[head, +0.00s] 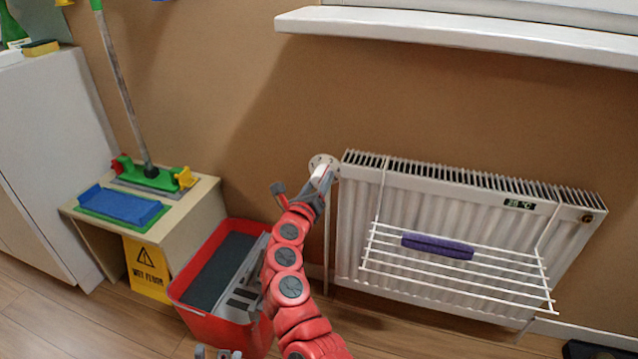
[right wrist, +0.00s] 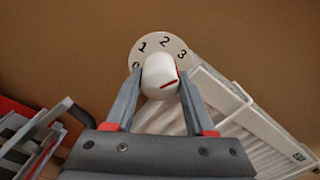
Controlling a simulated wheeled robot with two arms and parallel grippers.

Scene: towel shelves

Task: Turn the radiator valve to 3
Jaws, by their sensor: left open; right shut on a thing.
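The radiator valve is a white knob (right wrist: 158,72) on a round white dial (right wrist: 150,48) with black numbers; 1, 2 and 3 are readable, and the 0 is partly hidden by a finger. A red mark runs over the knob's right side, on the side toward the 3. In the head view the dial (head: 318,161) sits on the wall at the radiator's left end. My right gripper (head: 325,178) is shut on the knob, one finger on each side, as the right wrist view (right wrist: 160,80) shows. Only tips of my left gripper (head: 217,353) show at the bottom edge; it is open.
The white radiator (head: 350,225) carries a wire rack (head: 455,280) with a purple towel (head: 437,246) and a small display (head: 519,204). A red bin (head: 205,303) stands left of my right arm. A low table (head: 205,192) and windowsill (head: 450,38) are nearby.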

